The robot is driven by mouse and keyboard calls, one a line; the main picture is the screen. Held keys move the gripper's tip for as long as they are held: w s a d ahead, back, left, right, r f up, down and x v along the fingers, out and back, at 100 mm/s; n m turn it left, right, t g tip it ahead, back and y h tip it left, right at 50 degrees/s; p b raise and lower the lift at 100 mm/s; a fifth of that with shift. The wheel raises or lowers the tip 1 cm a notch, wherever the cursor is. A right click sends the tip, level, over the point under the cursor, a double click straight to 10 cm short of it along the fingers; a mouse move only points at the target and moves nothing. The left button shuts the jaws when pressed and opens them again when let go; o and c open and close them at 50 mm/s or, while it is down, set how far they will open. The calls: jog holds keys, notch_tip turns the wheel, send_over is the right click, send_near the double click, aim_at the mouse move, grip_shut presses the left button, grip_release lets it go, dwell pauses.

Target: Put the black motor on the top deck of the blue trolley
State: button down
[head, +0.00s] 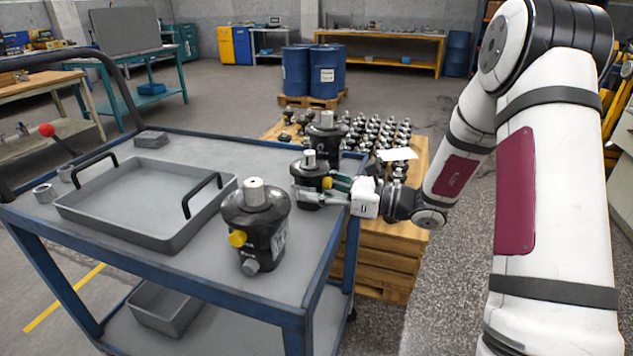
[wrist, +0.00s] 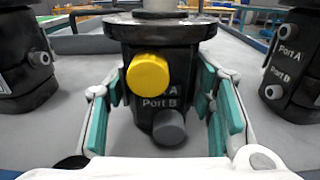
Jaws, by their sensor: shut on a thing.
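The blue trolley (head: 165,275) has a grey top deck. My gripper (head: 326,190) reaches in over the deck's right edge and is shut on a black motor (head: 309,172) with a pale shaft on top. In the wrist view this motor (wrist: 160,38) is upright between the teal-padded fingers, with a yellow cap and a grey cap facing me. I cannot tell whether its base touches the deck. Another black motor (head: 256,222) stands upright nearer on the deck, and a third (head: 327,134) stands beyond the held one, close to the far right corner.
A grey tray with black handles (head: 140,195) takes up the deck's left and middle. Blue drums (head: 326,72) stand behind.

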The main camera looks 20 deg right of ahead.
jog(key=shift+r, duration=0.1)
jog(key=c, duration=0.7)
grip_release()
jog(key=shift+c, duration=0.2)
jog(key=shift+d, duration=0.1)
jog(key=p+v, duration=0.2)
jog(key=v, duration=1)
jog(key=s+a+r+n+g+h, duration=0.2)
jog(key=s+a+r+n+g, duration=0.2)
jog(key=s+a+n+g, duration=0.35)
jog(key=s+a+r+n+g+h, duration=0.1)
jog(key=s+a+r+n+g, duration=0.35)
jog(key=s+a+n, duration=0.4)
jog(key=s+d+n+t+h, duration=0.1)
jog(key=s+d+n+h, duration=0.2)
jog(key=s, duration=0.6)
jog(key=s+d+n+t+h, duration=0.1)
jog(key=s+d+n+h, duration=0.2)
jog(key=s+n+h, duration=0.3)
jog(key=s+h, duration=0.2)
jog(key=s, duration=0.1)
jog(key=shift+s+d+h, duration=0.15)
jog(key=shift+d+h, duration=0.1)
jog(key=shift+h, duration=0.05)
